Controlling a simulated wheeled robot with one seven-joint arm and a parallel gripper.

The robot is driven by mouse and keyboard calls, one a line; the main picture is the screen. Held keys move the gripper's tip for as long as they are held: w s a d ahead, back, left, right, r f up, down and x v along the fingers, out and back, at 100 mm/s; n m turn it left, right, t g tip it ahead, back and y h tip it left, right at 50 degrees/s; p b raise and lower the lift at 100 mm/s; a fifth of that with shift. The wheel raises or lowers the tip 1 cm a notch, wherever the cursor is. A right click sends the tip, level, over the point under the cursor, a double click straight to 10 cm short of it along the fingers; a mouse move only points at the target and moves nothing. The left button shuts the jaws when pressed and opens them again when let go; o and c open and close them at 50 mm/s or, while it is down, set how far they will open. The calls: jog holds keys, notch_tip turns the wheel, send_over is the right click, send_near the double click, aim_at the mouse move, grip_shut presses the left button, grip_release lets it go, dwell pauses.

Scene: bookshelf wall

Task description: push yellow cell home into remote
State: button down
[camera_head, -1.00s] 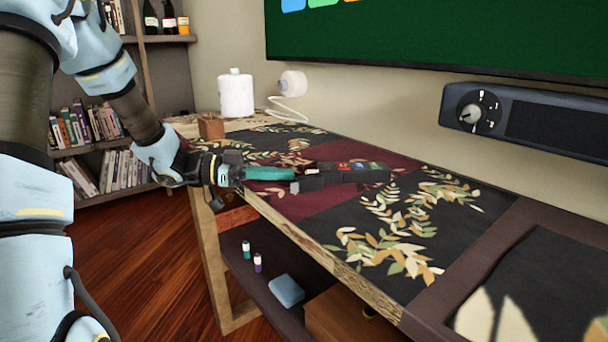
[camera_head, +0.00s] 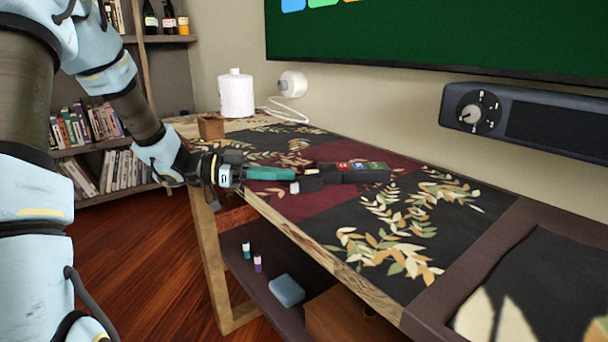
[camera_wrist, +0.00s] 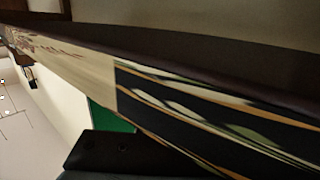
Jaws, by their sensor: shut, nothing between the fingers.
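The black remote (camera_head: 368,174) lies on the cloth-covered desk, with red, blue and green patches on its top. My gripper (camera_head: 307,183) reaches in from the left behind a teal section, its dark fingertips shut with nothing between them. The tips are at the remote's left end; I cannot tell whether they touch it. I cannot make out the yellow cell in either view. In the wrist view, a dark flat part fills the bottom edge, and I cannot tell what it is.
The desk (camera_head: 345,272) has a wooden front edge below my gripper. Two small cells, one teal (camera_head: 246,250) and one purple (camera_head: 257,263), stand on the lower shelf near a blue block (camera_head: 286,291). The right of the desktop is clear.

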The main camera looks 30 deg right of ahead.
jog(key=shift+x, duration=0.8)
jog(key=shift+a+r, duration=0.1)
jog(key=shift+a, duration=0.05)
jog(key=shift+p+v, duration=0.95)
jog(key=shift+v, duration=0.25)
jog(key=shift+w+a, duration=0.35)
jog(key=shift+a, duration=0.3)
jog(key=f+p+v, duration=0.1)
jog(key=p+v, duration=0.1)
jog(key=v, duration=0.8)
jog(key=shift+a+r, duration=0.35)
jog(key=shift+a, duration=0.05)
